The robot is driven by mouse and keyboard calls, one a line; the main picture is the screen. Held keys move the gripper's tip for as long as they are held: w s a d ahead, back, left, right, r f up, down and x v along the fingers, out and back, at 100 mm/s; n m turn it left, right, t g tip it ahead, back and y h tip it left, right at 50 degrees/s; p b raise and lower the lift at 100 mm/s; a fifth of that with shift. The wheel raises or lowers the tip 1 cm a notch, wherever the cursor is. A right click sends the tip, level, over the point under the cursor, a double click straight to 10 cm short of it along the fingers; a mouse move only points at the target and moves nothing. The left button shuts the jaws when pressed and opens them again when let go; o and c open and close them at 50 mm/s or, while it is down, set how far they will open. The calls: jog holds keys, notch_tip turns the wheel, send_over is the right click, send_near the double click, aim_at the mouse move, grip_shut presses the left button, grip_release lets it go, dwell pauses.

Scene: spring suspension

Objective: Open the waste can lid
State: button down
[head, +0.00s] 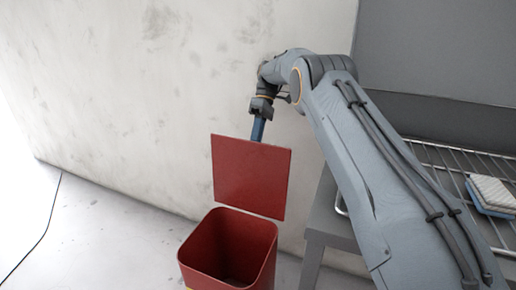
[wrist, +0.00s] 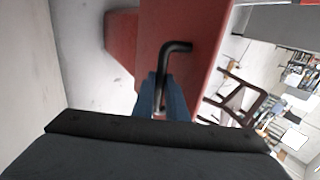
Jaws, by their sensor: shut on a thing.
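The red waste can (head: 222,250) stands open on the floor in the head view, its dark inside showing. Its flat red lid (head: 250,176) stands almost upright above the can's back edge. My gripper (head: 258,130) is at the lid's top edge, partly behind it. In the wrist view my gripper's blue fingers (wrist: 158,98) are shut on the black bent handle (wrist: 174,50) of the lid, which also shows there (wrist: 205,22). The can's body (wrist: 122,38) shows to the left of the lid. The handle is hidden in the head view.
A pale wall (head: 150,90) is close behind the can. To the right is a grey table (head: 325,225) with a wire rack (head: 450,175) and a blue and white sponge-like block (head: 492,194). A dark cable (head: 48,225) lies on the floor at left. The floor left of the can is otherwise clear.

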jog(key=shift+s+f, duration=0.1)
jog(key=shift+f, duration=0.3)
jog(key=c, duration=1.8)
grip_release()
jog(key=shift+o, duration=0.2)
jog(key=shift+r, duration=0.15)
jog(key=shift+r, duration=0.15)
notch_tip(320, 180, up, 10)
jog(key=shift+d, duration=0.1)
